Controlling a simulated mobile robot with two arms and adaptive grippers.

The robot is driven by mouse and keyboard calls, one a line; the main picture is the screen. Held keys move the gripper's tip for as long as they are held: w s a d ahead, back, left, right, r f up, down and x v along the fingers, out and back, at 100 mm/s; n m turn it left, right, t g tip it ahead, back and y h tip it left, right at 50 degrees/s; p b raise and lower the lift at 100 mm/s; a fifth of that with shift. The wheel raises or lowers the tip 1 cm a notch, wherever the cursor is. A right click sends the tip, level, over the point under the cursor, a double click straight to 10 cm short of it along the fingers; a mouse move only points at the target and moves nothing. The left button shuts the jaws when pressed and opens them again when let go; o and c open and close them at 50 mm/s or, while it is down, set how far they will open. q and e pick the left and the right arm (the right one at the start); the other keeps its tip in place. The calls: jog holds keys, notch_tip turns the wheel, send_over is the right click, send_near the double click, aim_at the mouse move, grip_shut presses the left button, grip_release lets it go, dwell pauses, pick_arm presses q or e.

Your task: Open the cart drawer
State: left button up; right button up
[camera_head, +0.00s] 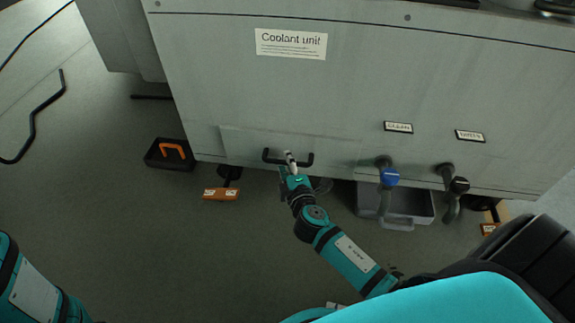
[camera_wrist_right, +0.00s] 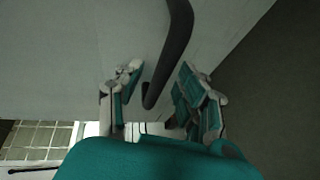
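The drawer front (camera_head: 250,143) is a pale grey panel low on the large grey unit, and it looks flush with it. A black bar handle (camera_head: 306,161) is on it. My right gripper (camera_head: 289,160) is at the middle of this handle. In the right wrist view, the handle (camera_wrist_right: 172,55) runs between the two fingers of my right gripper (camera_wrist_right: 160,76). The fingers are apart, with gaps visible beside the bar. My left arm shows at the lower left of the head view, but its gripper is out of the picture.
The unit carries a "Coolant unit" label (camera_head: 291,44).

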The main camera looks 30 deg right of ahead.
jog(key=shift+w+d+f, duration=0.1)
jog(key=shift+w, duration=0.35)
jog(key=shift+c, duration=0.3)
grip_shut()
